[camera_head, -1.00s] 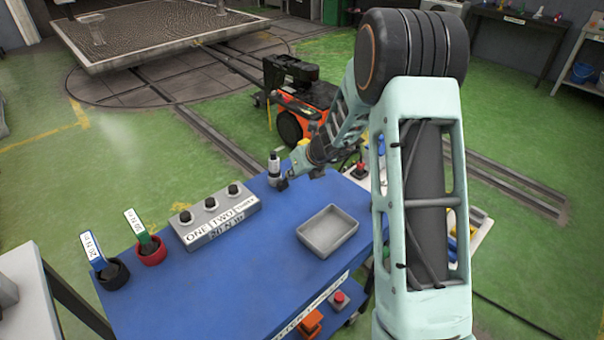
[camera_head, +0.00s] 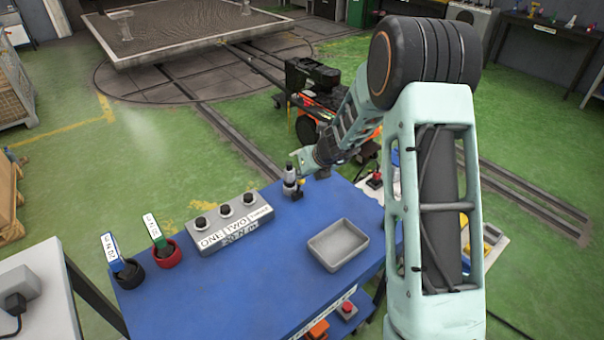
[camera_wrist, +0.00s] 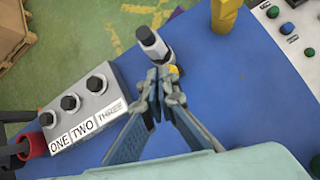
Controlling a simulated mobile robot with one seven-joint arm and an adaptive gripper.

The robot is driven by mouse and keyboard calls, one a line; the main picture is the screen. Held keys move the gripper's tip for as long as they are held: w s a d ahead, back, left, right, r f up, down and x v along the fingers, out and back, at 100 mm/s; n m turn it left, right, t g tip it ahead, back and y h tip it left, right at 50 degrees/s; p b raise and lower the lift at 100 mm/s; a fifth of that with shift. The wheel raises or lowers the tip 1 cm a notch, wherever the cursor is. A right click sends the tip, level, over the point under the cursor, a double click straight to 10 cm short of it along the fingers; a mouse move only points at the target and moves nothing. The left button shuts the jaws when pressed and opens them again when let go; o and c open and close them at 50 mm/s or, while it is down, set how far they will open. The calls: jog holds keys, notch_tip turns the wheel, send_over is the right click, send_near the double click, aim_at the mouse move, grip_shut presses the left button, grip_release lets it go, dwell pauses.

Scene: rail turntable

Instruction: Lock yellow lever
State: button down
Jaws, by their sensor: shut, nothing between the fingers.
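My gripper (camera_wrist: 160,80) is shut and empty, its fingertips close together beside a white-and-black cylindrical tool (camera_wrist: 152,44) on the blue table. I cannot tell if they touch. A yellow upright piece (camera_wrist: 226,14) shows at the top of the wrist view, cut off by the frame. I cannot tell whether it is the yellow lever. A small yellow spot also shows next to my fingertips.
An orange-and-black machine (camera_head: 312,100) stands behind. A button panel (camera_wrist: 290,28) is at right.

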jog(key=shift+r, duration=0.15)
jog(key=v, duration=1.2)
jog(key=shift+s, duration=0.1)
dwell(0.4)
